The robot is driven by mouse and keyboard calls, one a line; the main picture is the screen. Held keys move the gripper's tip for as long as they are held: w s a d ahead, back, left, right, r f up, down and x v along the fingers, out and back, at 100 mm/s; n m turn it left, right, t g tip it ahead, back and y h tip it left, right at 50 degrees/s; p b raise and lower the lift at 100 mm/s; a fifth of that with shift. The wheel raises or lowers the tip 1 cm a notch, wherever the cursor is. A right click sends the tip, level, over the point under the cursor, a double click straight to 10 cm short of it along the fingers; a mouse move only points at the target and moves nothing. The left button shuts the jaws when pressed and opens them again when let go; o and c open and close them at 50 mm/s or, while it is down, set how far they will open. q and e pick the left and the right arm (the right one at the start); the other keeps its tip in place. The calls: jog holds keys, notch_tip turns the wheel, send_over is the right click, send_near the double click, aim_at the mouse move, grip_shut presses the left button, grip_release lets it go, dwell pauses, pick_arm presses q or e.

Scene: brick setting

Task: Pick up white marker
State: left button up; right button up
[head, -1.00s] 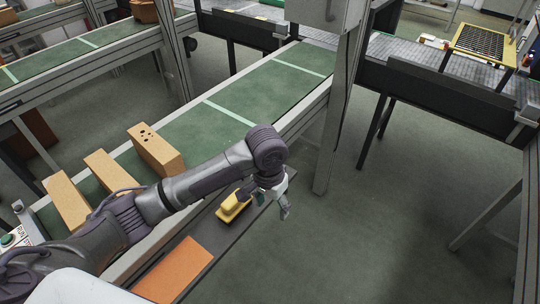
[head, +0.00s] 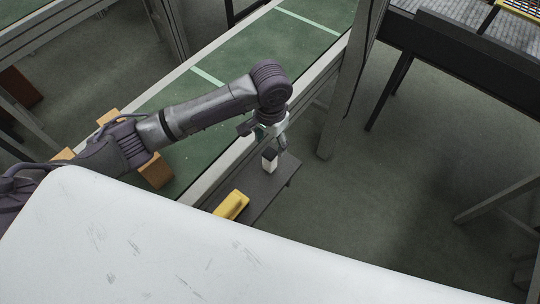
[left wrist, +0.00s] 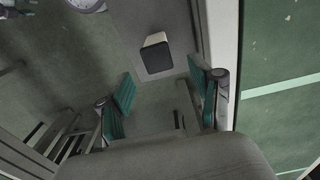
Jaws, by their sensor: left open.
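A small upright white item with a black top (head: 270,158), which I take for the white marker, stands on a narrow dark shelf (head: 262,190) beside the conveyor. It also shows in the left wrist view (left wrist: 155,55), upper middle, with its black top facing the camera. My left gripper (head: 280,138) is just above and beside it in the head view. In the left wrist view my left gripper (left wrist: 162,92) has its two green-padded fingers wide apart and nothing between them. The item lies past the fingertips, apart from them. My right gripper is not in view.
A yellow object (head: 231,205) lies on the same shelf, nearer to me. The green conveyor (head: 235,108) with a pale rail runs along the shelf, with tan bricks (head: 157,170) partly behind my arm. A grey post (head: 345,95) stands to the right. Open floor lies right of the shelf.

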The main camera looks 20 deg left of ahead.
aim_at(271, 150)
pick_arm(q)
notch_tip(271, 150, down, 4)
jog(key=shift+w+f, duration=0.1)
jog(key=shift+f, duration=0.2)
jog(key=shift+s+f+p, duration=0.3)
jog(key=shift+f+p, duration=0.3)
jog(key=shift+f, duration=0.2)
notch_tip(271, 150, down, 2)
jog(key=shift+s+f, duration=0.15)
jog(key=shift+f, duration=0.6)
jog(key=c, duration=0.8)
grip_shut()
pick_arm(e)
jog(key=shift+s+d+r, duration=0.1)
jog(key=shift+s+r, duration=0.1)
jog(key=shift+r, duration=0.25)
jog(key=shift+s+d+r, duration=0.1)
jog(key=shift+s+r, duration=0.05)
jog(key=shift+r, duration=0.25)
